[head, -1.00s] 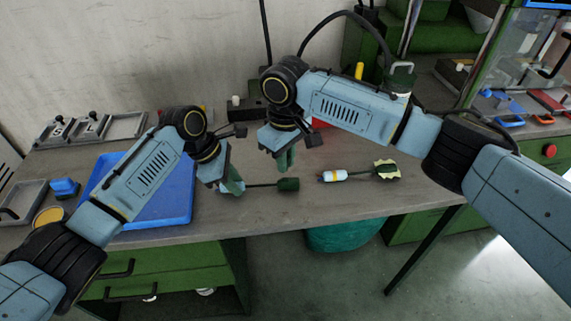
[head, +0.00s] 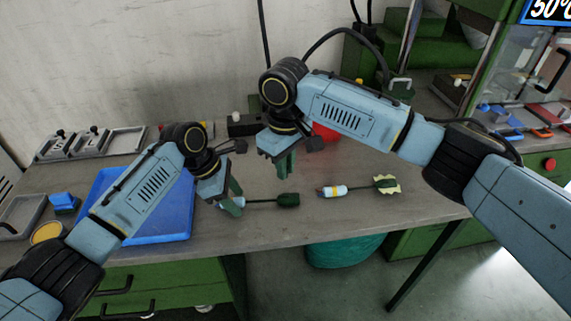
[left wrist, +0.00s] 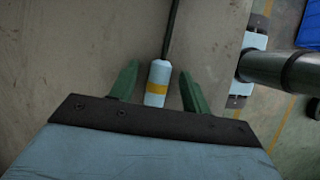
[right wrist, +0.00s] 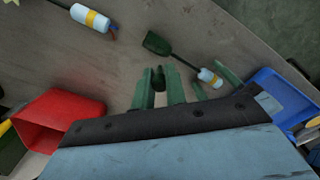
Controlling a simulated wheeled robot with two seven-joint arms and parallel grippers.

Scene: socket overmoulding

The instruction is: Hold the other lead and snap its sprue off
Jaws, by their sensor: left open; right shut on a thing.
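One lead (head: 262,201) lies on the bench, with a dark green block (head: 288,200) at its right end. Its pale blue plug with a yellow band (left wrist: 158,80) lies between the parted fingers of my open left gripper (head: 234,197). My right gripper (head: 286,176) hangs over the bench, up and to the left of the other lead. It is shut on a small dark piece (right wrist: 158,82), which I cannot identify. The other lead (head: 333,191) lies apart to the right; a pale ragged edge (head: 394,181) surrounds its dark green end.
A blue tray (head: 180,222) lies at the left, partly behind my left arm. A red bin (head: 325,132) stands behind my right gripper and shows large in the right wrist view (right wrist: 70,112). The bench's front edge runs close below both leads. Bare bench lies around the leads.

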